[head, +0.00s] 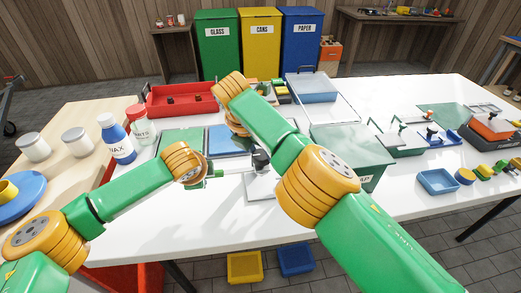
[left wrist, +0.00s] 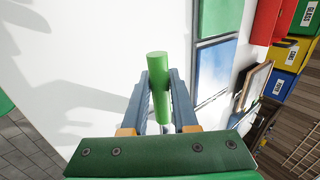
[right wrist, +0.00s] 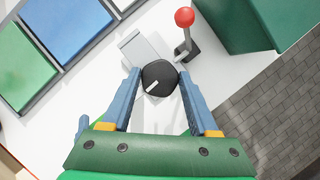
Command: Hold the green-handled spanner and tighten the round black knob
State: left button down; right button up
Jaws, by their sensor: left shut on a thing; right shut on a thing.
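The round black knob (right wrist: 160,80) with a white pointer line stands between the two fingers of my right gripper (right wrist: 159,75), which is shut on it. The knob also shows in the head view (head: 261,161), above a pale plate, partly behind my right arm. The green-handled spanner (left wrist: 157,64) is held between the fingers of my left gripper (left wrist: 158,85), with its handle end sticking out past them. In the head view the green handle (head: 218,172) shows just left of the knob. The spanner's metal end is mostly hidden by the left fingers.
A red ball-topped lever (right wrist: 185,18) stands close beside the knob. A green box (head: 365,150) is right of it, and green and blue panels (head: 183,140) lie behind my left gripper. A red tray (head: 180,100) is farther back. White table is bare in front of the left gripper.

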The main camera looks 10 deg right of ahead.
jog(key=o, duration=1.4)
jog(key=shift+f, duration=0.1)
